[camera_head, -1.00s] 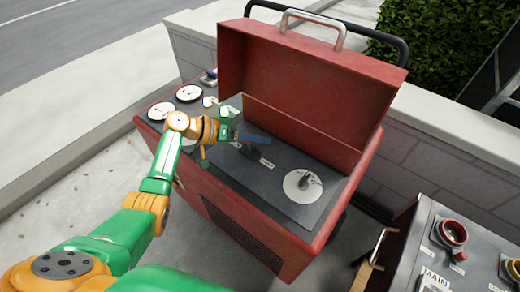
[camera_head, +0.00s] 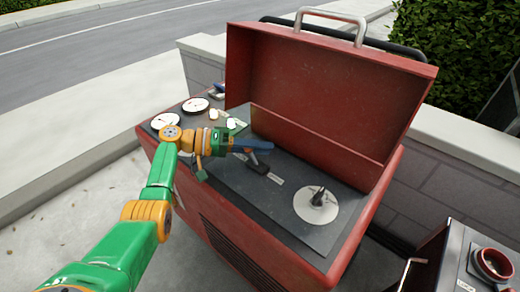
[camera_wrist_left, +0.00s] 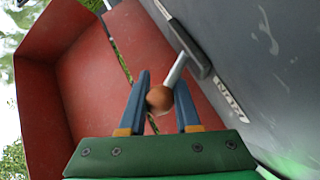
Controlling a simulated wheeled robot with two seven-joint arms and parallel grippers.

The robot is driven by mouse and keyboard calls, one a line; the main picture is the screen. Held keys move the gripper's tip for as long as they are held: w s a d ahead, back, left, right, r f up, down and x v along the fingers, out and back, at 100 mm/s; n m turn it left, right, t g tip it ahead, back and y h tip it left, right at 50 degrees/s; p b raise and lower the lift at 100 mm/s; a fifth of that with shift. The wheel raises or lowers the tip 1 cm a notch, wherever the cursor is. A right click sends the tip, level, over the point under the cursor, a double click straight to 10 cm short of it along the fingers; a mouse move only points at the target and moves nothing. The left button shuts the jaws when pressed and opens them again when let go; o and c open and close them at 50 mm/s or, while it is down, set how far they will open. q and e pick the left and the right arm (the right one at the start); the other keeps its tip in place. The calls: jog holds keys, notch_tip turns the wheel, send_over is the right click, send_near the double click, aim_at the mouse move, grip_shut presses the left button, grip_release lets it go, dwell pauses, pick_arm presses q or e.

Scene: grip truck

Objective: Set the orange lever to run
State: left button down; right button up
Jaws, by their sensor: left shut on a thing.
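The orange lever's round knob (camera_wrist_left: 159,98) sits between my left gripper's blue fingers in the left wrist view, and the fingers are shut on it. A pale metal stem (camera_wrist_left: 177,70) runs from the knob to a dark pivot piece on the grey panel. In the head view, my left gripper (camera_head: 262,146) reaches over the panel from the left and hides the knob. The dark lever base (camera_head: 257,166) shows just below the fingers. A white label (camera_wrist_left: 228,97) with dark letters, apparently RUN, lies beside the pivot. My right gripper is not in view.
The panel (camera_head: 245,200) is on a red machine with its lid (camera_head: 320,90) raised behind. A round white dial (camera_head: 316,205) with a dark knob is to the right. Two gauges (camera_head: 195,104) are at the left. Another control box (camera_head: 480,270) stands at lower right.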

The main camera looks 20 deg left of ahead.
pick_arm(q)
jog(key=c, duration=0.6)
grip_release()
jog(key=shift+d, duration=0.1)
